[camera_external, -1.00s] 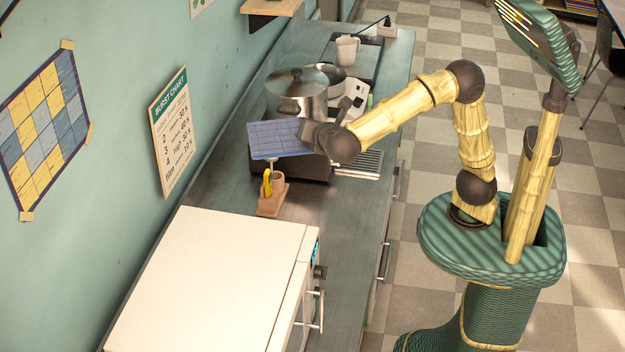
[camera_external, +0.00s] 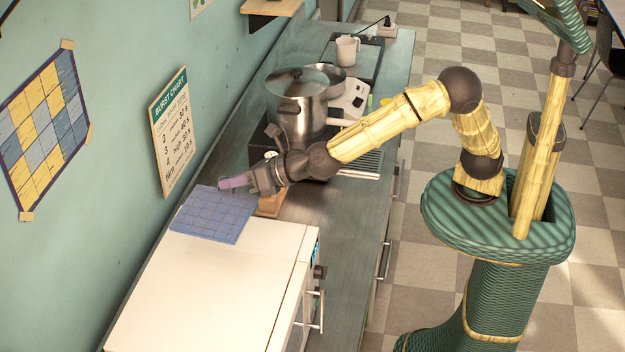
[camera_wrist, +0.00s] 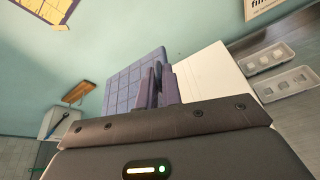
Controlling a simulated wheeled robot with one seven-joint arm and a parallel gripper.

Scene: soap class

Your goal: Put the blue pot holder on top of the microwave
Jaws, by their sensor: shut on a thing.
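The blue pot holder (camera_external: 212,214) is a flat, quilted square. In the external view it is over the back left corner of the white microwave (camera_external: 215,275); I cannot tell if it touches the top.
A small wooden holder (camera_external: 270,204) is just beyond the microwave, partly hidden by my gripper. The wall runs along the left. Most of the microwave top is bare.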

